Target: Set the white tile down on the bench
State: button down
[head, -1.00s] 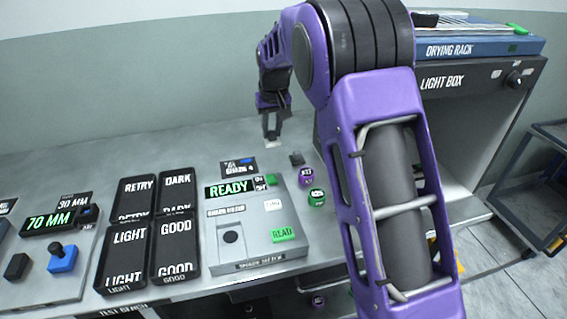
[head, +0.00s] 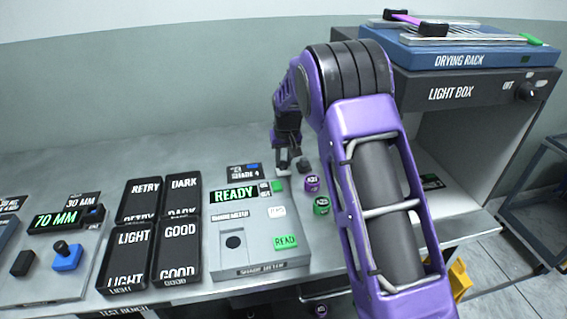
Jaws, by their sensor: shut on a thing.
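My gripper (head: 290,155) is above the back of the grey bench (head: 75,165), just behind the shade meter. It is shut on the white tile (head: 283,165), which shows only as a small pale piece at the fingertips. The tile is low, close to the bench surface; I cannot tell whether it touches.
The shade meter (head: 255,255) with a lit READY display stands in front of the gripper. A small dark block (head: 303,166) is just right of the fingers. Purple (head: 312,183) and green (head: 321,205) round pieces lie nearby. The light box (head: 470,95) stands at right. Open bench lies left of the gripper.

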jog(key=shift+f, duration=0.35)
jog(key=shift+f, duration=0.2)
jog(key=c, duration=0.7)
grip_release()
jog(key=shift+o, duration=0.2)
jog(key=shift+r, duration=0.1)
jog(key=shift+r, duration=0.3)
jog(key=v, duration=1.1)
jog(key=shift+r, duration=0.3)
jog(key=shift+s, duration=0.15)
